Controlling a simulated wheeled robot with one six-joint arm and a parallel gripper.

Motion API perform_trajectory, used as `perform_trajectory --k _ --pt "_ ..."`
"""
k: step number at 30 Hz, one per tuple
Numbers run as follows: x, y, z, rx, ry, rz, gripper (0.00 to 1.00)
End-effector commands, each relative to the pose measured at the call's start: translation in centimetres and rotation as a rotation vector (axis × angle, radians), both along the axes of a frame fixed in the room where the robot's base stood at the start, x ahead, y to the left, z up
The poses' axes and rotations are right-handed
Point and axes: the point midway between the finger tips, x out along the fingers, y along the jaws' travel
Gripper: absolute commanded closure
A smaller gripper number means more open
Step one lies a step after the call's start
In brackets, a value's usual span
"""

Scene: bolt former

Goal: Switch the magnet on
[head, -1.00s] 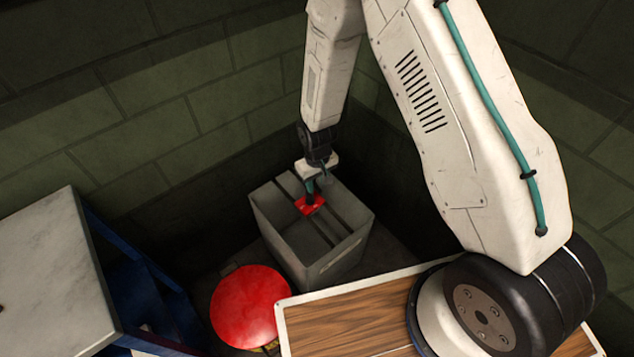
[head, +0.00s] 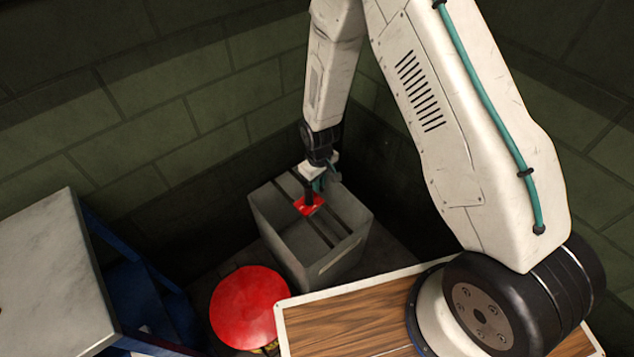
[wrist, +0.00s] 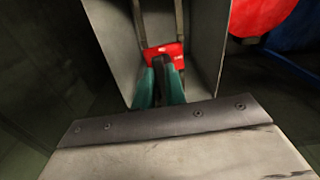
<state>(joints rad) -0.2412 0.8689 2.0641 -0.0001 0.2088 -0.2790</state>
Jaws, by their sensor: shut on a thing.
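The plate also shows in the wrist view (wrist: 163,51). My gripper (head: 315,187) is at the lever from above. In the wrist view its teal fingers (wrist: 165,78) stand on either side of the dark lever, shut on it. The fingers hide part of the lever. The frames do not show clearly which switch position it is in.
A large red round button (head: 248,308) stands left of the block, near the wood-topped surface (head: 350,325) under my arm. A grey-topped blue table (head: 50,270) is at the left. Green block walls (head: 130,120) close in behind.

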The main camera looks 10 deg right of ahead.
Motion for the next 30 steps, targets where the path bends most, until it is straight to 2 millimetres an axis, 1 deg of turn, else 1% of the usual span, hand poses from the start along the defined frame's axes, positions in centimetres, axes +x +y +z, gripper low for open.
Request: perform_trajectory --k 7,8,9,10,17,20,23,30 --pt "0.0 0.0 0.0 0.000 -0.001 0.003 1.00" --pt "0.0 0.0 0.0 0.000 -0.001 0.003 0.82" --pt "0.0 0.0 0.0 0.000 -0.001 0.003 0.71" --pt "0.0 0.0 0.0 0.000 -0.001 0.003 0.65" --pt "0.0 0.0 0.0 0.000 -0.001 0.003 0.65" --pt "0.1 0.0 0.4 0.000 -0.002 0.003 0.65" --pt "0.1 0.0 1.5 0.001 -0.003 0.003 0.65" --pt "0.1 0.0 5.6 0.001 -0.003 0.003 0.65"
